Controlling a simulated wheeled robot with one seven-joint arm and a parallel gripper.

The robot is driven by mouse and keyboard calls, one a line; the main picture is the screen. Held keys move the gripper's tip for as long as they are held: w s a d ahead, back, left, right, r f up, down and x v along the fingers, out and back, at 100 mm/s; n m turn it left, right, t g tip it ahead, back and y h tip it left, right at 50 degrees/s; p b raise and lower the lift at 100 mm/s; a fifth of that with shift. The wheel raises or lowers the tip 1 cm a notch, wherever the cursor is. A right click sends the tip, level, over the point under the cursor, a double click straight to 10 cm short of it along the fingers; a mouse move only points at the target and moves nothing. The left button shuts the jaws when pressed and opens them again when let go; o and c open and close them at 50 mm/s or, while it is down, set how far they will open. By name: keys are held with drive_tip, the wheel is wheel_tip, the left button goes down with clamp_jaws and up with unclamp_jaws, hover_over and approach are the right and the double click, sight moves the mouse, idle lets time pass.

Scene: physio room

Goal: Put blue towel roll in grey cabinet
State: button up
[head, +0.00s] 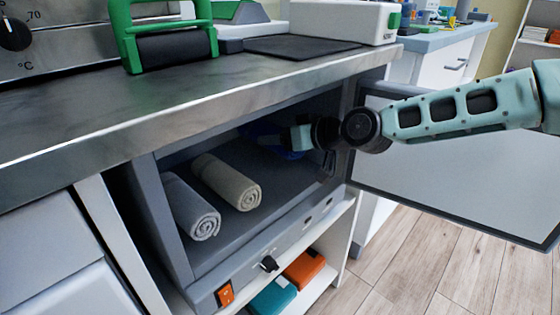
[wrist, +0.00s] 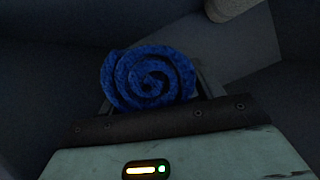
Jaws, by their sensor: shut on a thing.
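The blue towel roll (wrist: 148,78) shows its spiral end in the wrist view, between the fingers of my gripper (wrist: 150,100). In the head view a dark blue part of the roll (head: 262,130) shows inside the cabinet, mostly hidden behind my gripper (head: 285,138). My gripper is shut on the roll and reaches into the grey cabinet (head: 178,225) through its open front, at the right side. Whether the roll touches the cabinet floor I cannot tell. The cabinet door (head: 450,185) stands open to the right, below my arm.
A grey towel roll (head: 192,208) and a beige towel roll (head: 228,182) lie in the cabinet's left half. The steel worktop (head: 200,95) overhangs the cabinet. A shelf below holds orange (head: 304,268) and teal (head: 273,298) folded items.

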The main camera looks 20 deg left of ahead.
wheel_tip(320, 180, down, 5)
drive_tip(key=shift+r+b, duration=0.1)
drive_tip(key=shift+b, duration=1.15)
drive_tip(key=shift+a+f+b, duration=0.2)
drive_tip(key=shift+f+b, duration=0.05)
drive_tip(key=shift+b, duration=0.1)
drive_tip(key=shift+r, duration=0.15)
drive_tip(key=o, duration=1)
drive_tip(key=shift+o, duration=0.2)
